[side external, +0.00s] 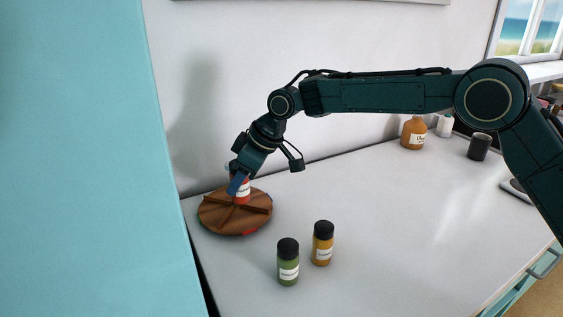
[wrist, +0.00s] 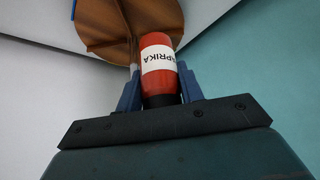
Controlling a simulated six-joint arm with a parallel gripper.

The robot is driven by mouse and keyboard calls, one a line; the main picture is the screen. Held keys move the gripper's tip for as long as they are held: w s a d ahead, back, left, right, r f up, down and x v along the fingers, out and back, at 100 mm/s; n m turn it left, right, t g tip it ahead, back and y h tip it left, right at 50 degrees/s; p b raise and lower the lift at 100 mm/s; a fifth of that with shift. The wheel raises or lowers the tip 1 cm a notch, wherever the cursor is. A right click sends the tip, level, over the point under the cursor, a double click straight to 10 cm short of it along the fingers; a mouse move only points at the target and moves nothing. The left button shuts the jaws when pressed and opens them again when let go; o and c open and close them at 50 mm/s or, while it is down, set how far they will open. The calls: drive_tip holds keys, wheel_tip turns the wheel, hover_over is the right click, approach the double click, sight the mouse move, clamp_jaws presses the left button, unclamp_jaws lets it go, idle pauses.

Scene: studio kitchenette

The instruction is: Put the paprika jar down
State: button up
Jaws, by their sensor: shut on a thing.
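The paprika jar (wrist: 158,70) is red with a white label reading PAPRIKA and a dark lid. My gripper (wrist: 161,88) is shut on it, with one blue finger on each side near the lid end. In the side external view the jar (side external: 243,190) is partly hidden by my gripper (side external: 239,184). It is over the round wooden turntable (side external: 222,219), which has raised dividers. I cannot tell whether the jar's base touches the turntable. The turntable also shows behind the jar in the wrist view (wrist: 112,22).
A green jar (side external: 288,262) and a yellow-orange jar (side external: 322,244), both black-lidded, stand right of the turntable. A brown bottle (side external: 413,133), a white container (side external: 445,126) and a dark cup (side external: 479,147) stand farther back. A teal panel (side external: 90,160) is at left. The middle counter (side external: 400,210) is clear.

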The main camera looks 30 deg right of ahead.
sight(241, 199)
drive_tip(key=shift+f, duration=0.8)
drive_tip(key=shift+f, duration=0.1)
drive_tip(key=shift+f, duration=2)
drive_tip(key=shift+f, duration=0.1)
drive_tip(key=o, duration=1)
drive_tip(key=shift+f, duration=0.1)
drive_tip(key=shift+o, duration=0.2)
